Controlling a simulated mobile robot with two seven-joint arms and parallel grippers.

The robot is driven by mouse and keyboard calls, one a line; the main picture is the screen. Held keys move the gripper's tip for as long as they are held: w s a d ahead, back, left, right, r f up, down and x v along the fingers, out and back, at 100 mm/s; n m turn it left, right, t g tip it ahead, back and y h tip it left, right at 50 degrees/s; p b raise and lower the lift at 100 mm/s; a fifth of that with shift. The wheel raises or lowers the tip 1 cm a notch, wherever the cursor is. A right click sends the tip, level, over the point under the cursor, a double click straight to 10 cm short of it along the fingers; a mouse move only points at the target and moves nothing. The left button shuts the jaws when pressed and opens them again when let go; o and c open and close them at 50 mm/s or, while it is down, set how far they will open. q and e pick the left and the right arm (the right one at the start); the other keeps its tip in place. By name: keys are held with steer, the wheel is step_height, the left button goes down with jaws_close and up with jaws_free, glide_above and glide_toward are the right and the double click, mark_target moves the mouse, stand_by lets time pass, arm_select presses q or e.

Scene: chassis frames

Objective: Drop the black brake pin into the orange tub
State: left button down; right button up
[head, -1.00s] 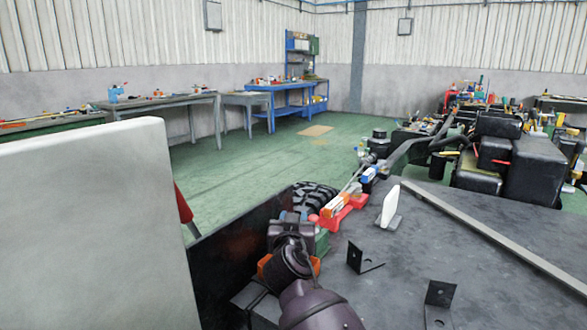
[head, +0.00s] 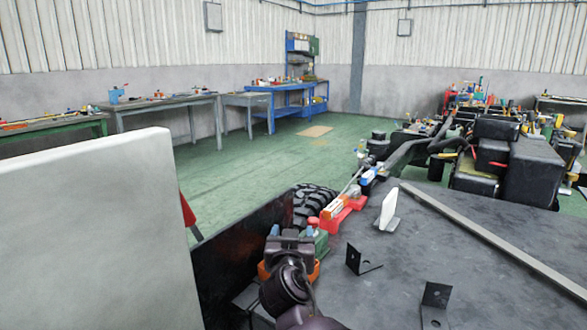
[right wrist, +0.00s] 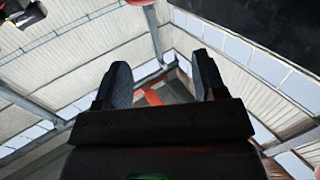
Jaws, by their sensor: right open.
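I cannot make out the black brake pin in either view. An orange piece (head: 314,273), probably the orange tub, shows on both sides of my right wrist at the near left edge of the dark surface; the arm hides most of it. My right gripper (head: 290,238) is at or above this orange piece in the head view; how high, I cannot tell. In the right wrist view its two dark fingers (right wrist: 161,80) stand apart, with nothing seen held between them. My left gripper is not in view.
The dark surface (head: 470,245) bears two black L brackets (head: 362,262), a white upright piece (head: 388,210), a red holder (head: 343,214) and a long grey rail (head: 490,238). A green piece (head: 320,240) stands close beside the gripper. A large white panel (head: 90,230) blocks the left.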

arm_select(q)
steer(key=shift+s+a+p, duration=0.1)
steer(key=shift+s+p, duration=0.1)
steer(key=shift+p, duration=0.2)
arm_select(e)
steer(key=shift+s+a, duration=0.2)
steer(key=shift+s, duration=2.75)
